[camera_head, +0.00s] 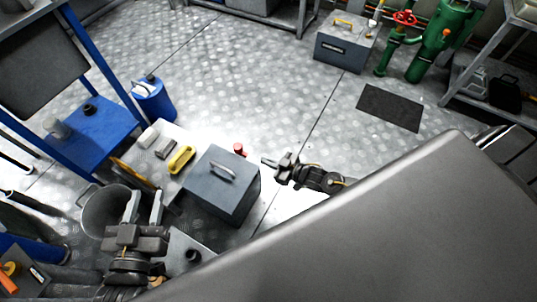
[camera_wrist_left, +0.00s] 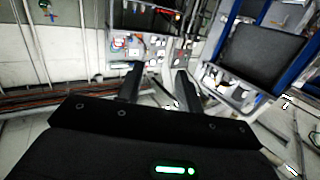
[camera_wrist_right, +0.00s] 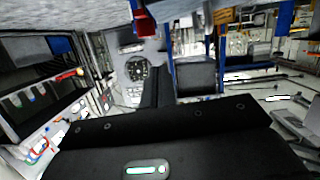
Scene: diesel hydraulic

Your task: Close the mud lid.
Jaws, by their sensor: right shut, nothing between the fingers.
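No readable label marks a mud lid. The likeliest match is a dark grey box (camera_head: 232,197) with a flat top and a pale handle (camera_head: 222,167), in the middle of the head view; its top looks level, with no raised lid visible. My left gripper (camera_head: 144,194) is left of this box, its two fingers apart and nothing between them; the fingers also show apart in the left wrist view (camera_wrist_left: 157,78). My right gripper (camera_head: 267,161) is just right of the box, shut and empty, pointing left; its fingers show together in the right wrist view (camera_wrist_right: 155,75).
A metal bucket (camera_head: 98,212) stands beside my left gripper. A worktop with a yellow-handled item (camera_head: 181,159) adjoins the box. A red object (camera_head: 239,148) is behind it. Another grey box (camera_head: 340,50) and green pipework (camera_head: 430,45) stand farther back.

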